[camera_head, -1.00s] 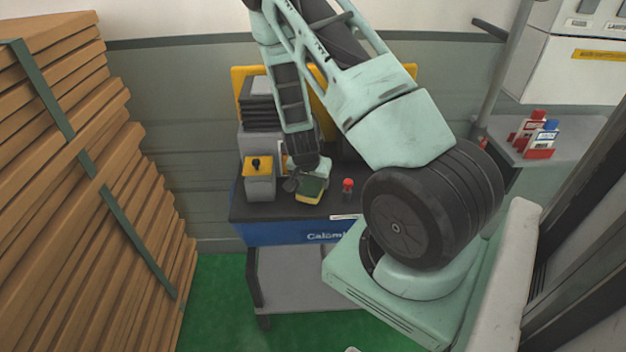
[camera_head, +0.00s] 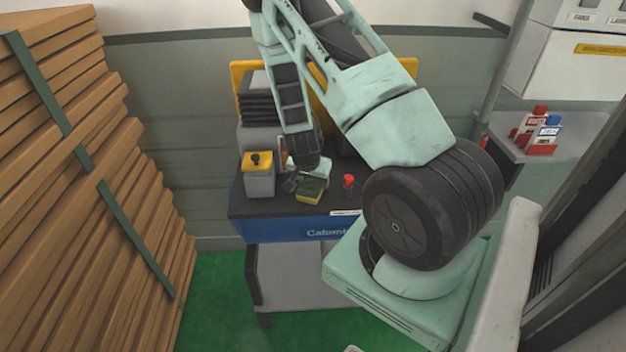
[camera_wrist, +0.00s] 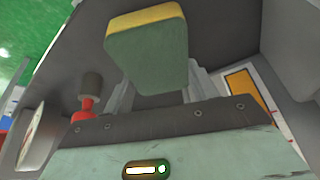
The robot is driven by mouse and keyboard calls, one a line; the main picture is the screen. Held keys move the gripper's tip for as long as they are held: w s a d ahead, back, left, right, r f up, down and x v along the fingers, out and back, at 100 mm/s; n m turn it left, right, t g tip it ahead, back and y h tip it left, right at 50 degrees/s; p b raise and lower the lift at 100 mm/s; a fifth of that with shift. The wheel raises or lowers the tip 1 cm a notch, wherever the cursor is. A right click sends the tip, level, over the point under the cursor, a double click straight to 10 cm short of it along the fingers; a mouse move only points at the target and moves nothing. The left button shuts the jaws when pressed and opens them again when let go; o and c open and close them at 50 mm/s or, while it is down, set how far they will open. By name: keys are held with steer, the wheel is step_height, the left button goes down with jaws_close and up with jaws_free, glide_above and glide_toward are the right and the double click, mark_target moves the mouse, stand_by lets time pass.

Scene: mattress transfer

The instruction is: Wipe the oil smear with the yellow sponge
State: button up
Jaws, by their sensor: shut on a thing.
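The sponge (camera_head: 310,191), yellow with a green face, is held over the dark top of the blue-fronted cart (camera_head: 272,206). My gripper (camera_head: 304,176) is shut on it. In the wrist view the sponge (camera_wrist: 148,55) sticks out beyond the fingers, its green face toward the camera and its yellow layer along the far edge. I cannot tell whether it touches the cart top. I cannot make out the oil smear in either view; the sponge, gripper and arm hide part of the top.
A grey box with a yellow top (camera_head: 258,176) stands just left of the sponge. A red button (camera_head: 348,180) is just right of it, and dark stacked items (camera_head: 259,108) lie behind. Stacked wooden planks (camera_head: 70,150) fill the left. Red and blue-capped bottles (camera_head: 540,128) stand on a right-hand shelf.

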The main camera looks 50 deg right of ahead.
steer(key=shift+f, duration=0.1)
steer(key=shift+w+d, duration=1)
steer(key=shift+d, duration=0.2)
steer(key=shift+w+d+r, duration=0.2)
steer(key=shift+w+d, duration=0.15)
steer(key=shift+c, duration=1.3)
steer(key=shift+r, duration=0.15)
steer(key=shift+c, duration=0.6)
steer(key=shift+s+a, duration=0.4)
steer(key=shift+a, duration=0.2)
steer(key=shift+s+a, duration=0.9)
steer(key=shift+c, duration=0.2)
steer(key=shift+s+r+p, duration=0.1)
steer(key=shift+r+p, duration=1.95)
steer(key=shift+r, duration=0.8)
